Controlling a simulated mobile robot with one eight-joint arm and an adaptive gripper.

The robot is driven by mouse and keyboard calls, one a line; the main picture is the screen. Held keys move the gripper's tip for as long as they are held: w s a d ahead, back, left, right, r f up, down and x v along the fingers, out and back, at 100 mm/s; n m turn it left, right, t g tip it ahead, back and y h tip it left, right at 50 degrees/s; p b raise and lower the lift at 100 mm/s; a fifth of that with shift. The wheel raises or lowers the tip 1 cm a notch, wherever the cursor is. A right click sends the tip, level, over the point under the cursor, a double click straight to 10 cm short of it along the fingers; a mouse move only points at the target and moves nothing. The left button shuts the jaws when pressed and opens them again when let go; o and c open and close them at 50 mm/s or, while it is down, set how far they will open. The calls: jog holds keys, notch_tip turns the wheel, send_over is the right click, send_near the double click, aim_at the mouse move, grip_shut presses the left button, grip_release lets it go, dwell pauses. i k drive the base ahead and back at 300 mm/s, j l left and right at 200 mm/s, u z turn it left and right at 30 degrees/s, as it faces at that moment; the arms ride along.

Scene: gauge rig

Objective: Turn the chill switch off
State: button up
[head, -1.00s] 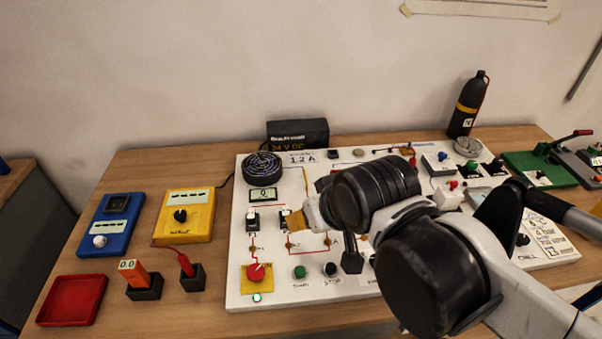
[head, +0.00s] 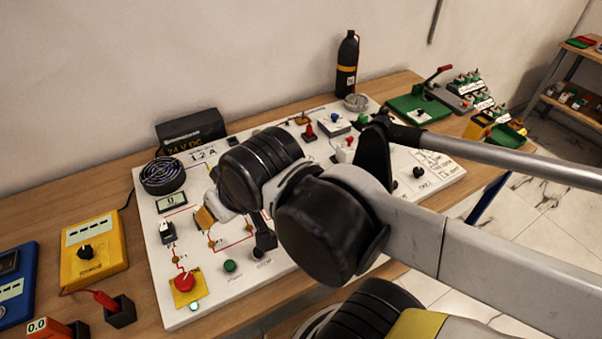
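The white panel (head: 180,318) lies on the wooden bench and carries several switches. I cannot read a chill label on any of them. A small black-and-white toggle switch (head: 167,232) stands left of my gripper, below a small display (head: 172,201). Whether the fingers are open or touch anything cannot be made out. My arm covers the panel's middle.
A round black fan (head: 162,176) and a 24 V DC box (head: 192,130) stand behind. A red mushroom button (head: 183,282) and green button (head: 229,266) are in front. A yellow meter (head: 93,250) is left; a black bottle (head: 347,64) stands at the back.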

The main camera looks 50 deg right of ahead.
aim_at(418, 171)
jog(key=j+z, duration=0.1)
jog(key=z, duration=2.75)
jog(key=j, duration=0.1)
